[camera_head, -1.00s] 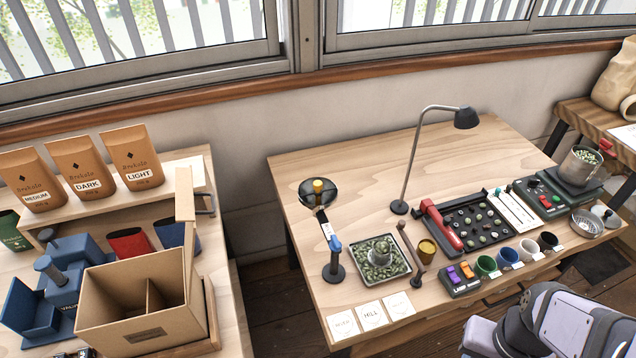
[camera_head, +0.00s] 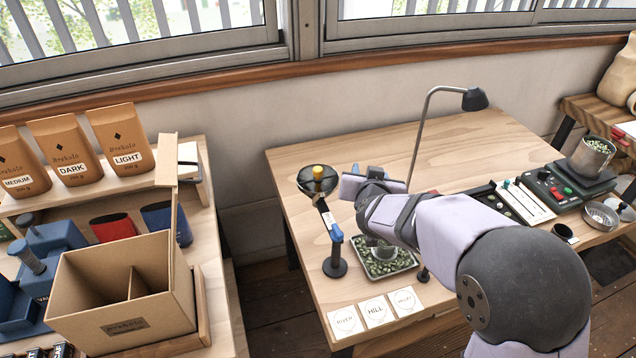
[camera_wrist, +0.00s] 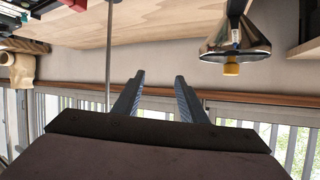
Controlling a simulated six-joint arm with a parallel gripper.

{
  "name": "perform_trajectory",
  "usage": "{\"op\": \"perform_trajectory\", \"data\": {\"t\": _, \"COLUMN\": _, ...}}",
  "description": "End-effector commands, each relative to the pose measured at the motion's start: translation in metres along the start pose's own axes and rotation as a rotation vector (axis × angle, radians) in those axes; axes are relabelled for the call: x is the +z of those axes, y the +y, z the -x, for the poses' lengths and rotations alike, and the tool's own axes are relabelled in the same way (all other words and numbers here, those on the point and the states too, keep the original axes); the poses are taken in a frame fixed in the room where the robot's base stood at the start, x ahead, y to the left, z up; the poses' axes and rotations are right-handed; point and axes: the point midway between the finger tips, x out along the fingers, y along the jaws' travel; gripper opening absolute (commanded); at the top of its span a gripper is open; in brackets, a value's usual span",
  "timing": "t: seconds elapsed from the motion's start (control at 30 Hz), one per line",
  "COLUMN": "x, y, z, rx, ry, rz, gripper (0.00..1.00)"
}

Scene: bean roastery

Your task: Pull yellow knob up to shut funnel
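The yellow knob (camera_head: 318,172) stands up at the middle of the dark round funnel (camera_head: 303,183), which is held on a stand with a blue-topped post (camera_head: 336,234). In the wrist view, which is upside down, the yellow knob (camera_wrist: 231,69) shows beside the shiny funnel (camera_wrist: 240,43), to the right of my fingers. My gripper (camera_wrist: 158,77) is open, with nothing between its two fingers. In the head view it is just right of the funnel, apart from the knob; its fingertips are hard to make out there.
A desk lamp (camera_head: 421,130) rises close behind my gripper, and its thin pole shows in the wrist view (camera_wrist: 109,50). A tray of green beans (camera_head: 393,268) sits below my arm. Label cards (camera_head: 376,311) lie at the front edge. The table's back left is clear.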

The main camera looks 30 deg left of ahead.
Motion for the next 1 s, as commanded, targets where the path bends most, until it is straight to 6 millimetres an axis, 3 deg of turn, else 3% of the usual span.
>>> {"op": "perform_trajectory", "data": {"t": 0.03, "x": 0.007, "y": -0.03, "z": -0.014, "rx": 0.004, "ry": 0.068, "rz": 0.008, "gripper": 0.38}}
{"op": "perform_trajectory", "data": {"t": 0.2, "x": 0.009, "y": -0.095, "z": -0.02, "rx": 0.1, "ry": 0.28, "rz": 0.006, "gripper": 0.38}}
{"op": "perform_trajectory", "data": {"t": 0.4, "x": 0.033, "y": -0.135, "z": -0.001, "rx": 0.226, "ry": 0.403, "rz": 0.004, "gripper": 0.38}}
{"op": "perform_trajectory", "data": {"t": 0.67, "x": 0.059, "y": -0.144, "z": 0.017, "rx": 0.338, "ry": 0.43, "rz": 0.019, "gripper": 0.38}}
{"op": "perform_trajectory", "data": {"t": 1.0, "x": 0.054, "y": -0.139, "z": 0.008, "rx": 0.348, "ry": 0.431, "rz": 0.02, "gripper": 0.38}}
